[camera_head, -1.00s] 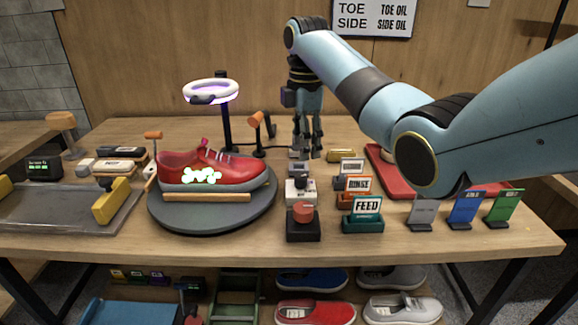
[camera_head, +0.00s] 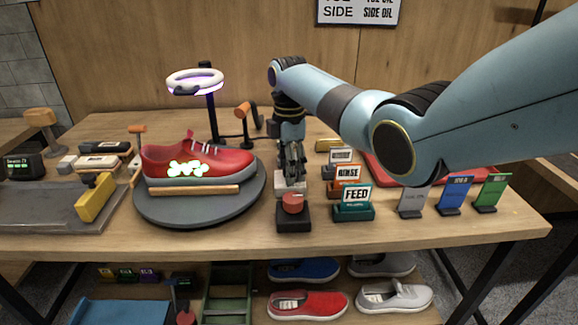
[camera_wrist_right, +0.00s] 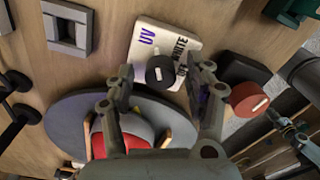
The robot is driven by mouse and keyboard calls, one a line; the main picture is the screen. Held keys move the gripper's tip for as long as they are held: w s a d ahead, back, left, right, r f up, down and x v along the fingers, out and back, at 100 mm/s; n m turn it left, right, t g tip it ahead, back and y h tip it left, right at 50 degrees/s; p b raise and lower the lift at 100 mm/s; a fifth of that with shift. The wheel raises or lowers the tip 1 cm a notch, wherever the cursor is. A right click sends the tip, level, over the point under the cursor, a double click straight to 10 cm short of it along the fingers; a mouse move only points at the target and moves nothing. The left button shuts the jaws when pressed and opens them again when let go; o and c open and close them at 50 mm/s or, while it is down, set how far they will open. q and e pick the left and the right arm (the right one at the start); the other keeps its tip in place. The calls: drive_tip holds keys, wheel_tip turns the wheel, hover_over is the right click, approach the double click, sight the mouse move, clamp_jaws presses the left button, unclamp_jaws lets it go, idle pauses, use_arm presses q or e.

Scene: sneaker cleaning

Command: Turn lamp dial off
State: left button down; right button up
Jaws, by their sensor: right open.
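The lamp dial is a black round knob (camera_wrist_right: 160,72) on a white box marked UV and WHITE in the right wrist view. Further lettering is partly hidden. My left gripper is not in view.
A black box with a red knob (camera_head: 292,203) stands just in front of the white box. A red sneaker (camera_head: 220,160) with glowing green patches sits on the grey turntable (camera_head: 190,213) to the left. FEED (camera_head: 355,194) and RINSE (camera_head: 347,173) signs stand to the right.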

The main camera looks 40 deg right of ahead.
drive_tip(key=c, duration=0.6)
clamp_jaws()
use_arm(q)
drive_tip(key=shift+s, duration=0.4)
